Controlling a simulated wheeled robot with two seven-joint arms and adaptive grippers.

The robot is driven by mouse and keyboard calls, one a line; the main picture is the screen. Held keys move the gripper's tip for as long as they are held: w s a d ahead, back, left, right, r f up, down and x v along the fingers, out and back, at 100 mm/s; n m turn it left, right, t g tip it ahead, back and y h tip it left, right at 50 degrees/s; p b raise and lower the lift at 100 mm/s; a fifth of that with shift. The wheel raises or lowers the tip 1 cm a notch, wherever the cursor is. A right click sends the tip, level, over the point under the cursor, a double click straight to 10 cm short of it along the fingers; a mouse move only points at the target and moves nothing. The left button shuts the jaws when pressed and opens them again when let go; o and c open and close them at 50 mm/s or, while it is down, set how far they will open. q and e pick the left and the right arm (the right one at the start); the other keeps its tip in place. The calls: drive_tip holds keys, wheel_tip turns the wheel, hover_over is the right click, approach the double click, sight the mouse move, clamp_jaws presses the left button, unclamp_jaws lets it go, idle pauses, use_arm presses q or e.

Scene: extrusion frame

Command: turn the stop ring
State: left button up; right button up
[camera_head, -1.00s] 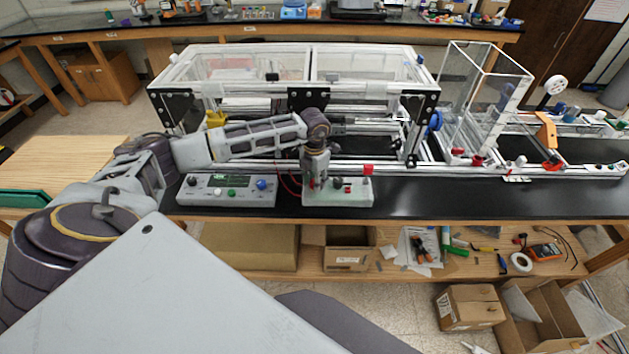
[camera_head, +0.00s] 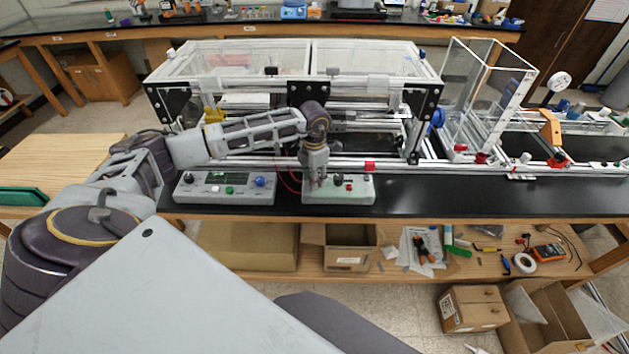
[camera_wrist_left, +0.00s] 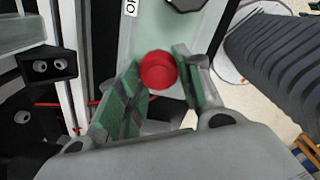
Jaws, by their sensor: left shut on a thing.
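The stop ring (camera_wrist_left: 158,70) shows in the left wrist view as a round red cap on a pale green-grey control box (camera_head: 338,196). My left gripper (camera_head: 317,183) points down onto the left end of this box in the head view. In the left wrist view its two green-padded fingers stand on either side of the red cap, shut on it. The lower rim of the cap is partly hidden by the fingers. In the head view the gripper hides the ring. My right gripper is not in view.
A second control box (camera_head: 225,188) with a display and coloured knobs stands close to the left. The extrusion frame (camera_head: 300,165) with clear panels rises just behind. The black bench top (camera_head: 450,197) is clear to the right. An open cardboard box (camera_head: 350,256) is on the shelf below.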

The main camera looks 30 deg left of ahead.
use_arm(q)
drive_tip(key=m+b, duration=0.3)
drive_tip(key=m, duration=0.1)
drive_tip(key=shift+w+f+b, duration=0.1)
drive_tip(key=shift+b, duration=0.25)
drive_tip(key=shift+a+m+b, duration=0.1)
drive_tip(key=shift+m+b, duration=1)
drive_tip(key=shift+m, duration=0.5)
drive_tip(key=o, duration=1)
drive_tip(key=shift+o, duration=0.2)
drive_tip(key=shift+r, duration=0.3)
wheel_tip(320, 180, up, 12)
drive_tip(key=shift+f, duration=0.2)
